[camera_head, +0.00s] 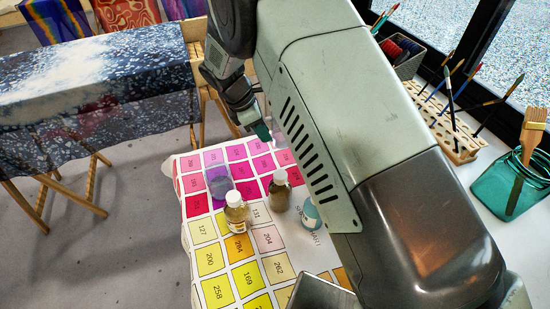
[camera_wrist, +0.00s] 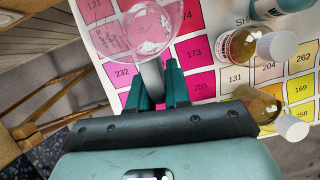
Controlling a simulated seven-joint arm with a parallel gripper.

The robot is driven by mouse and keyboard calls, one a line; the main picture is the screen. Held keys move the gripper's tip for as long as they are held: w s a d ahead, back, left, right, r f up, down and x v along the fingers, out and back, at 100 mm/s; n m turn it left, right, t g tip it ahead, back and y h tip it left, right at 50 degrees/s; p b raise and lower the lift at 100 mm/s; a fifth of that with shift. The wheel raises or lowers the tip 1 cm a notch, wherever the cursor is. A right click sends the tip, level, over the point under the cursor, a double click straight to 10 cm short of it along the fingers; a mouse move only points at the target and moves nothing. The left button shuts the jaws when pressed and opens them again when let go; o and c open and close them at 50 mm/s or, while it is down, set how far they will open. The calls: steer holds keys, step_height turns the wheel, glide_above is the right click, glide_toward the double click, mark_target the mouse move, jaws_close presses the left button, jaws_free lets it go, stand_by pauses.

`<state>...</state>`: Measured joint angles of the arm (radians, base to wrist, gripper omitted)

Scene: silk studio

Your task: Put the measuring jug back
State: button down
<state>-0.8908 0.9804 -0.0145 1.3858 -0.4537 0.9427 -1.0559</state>
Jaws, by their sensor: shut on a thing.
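The measuring jug (camera_wrist: 145,28) is clear with a pinkish tint, and in the wrist view it is just beyond my fingertips over the pink part of the colour chart. My gripper (camera_wrist: 158,88) is shut on a pale grey upright piece that looks like the jug's handle. In the head view my gripper (camera_head: 263,131) is over the far part of the chart, and my arm hides most of the jug there. I cannot tell whether the jug touches the chart.
The numbered colour chart (camera_head: 212,258) covers the table's left part. A wooden brush rack (camera_head: 452,136) and teal jar (camera_head: 500,187) are at right.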

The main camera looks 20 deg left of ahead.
step_height(320, 180, down, 9)
steer(key=shift+r, duration=0.1)
stand_by(0.3)
steer(key=c, duration=1.1)
jaws_free()
steer(key=v, duration=1.2)
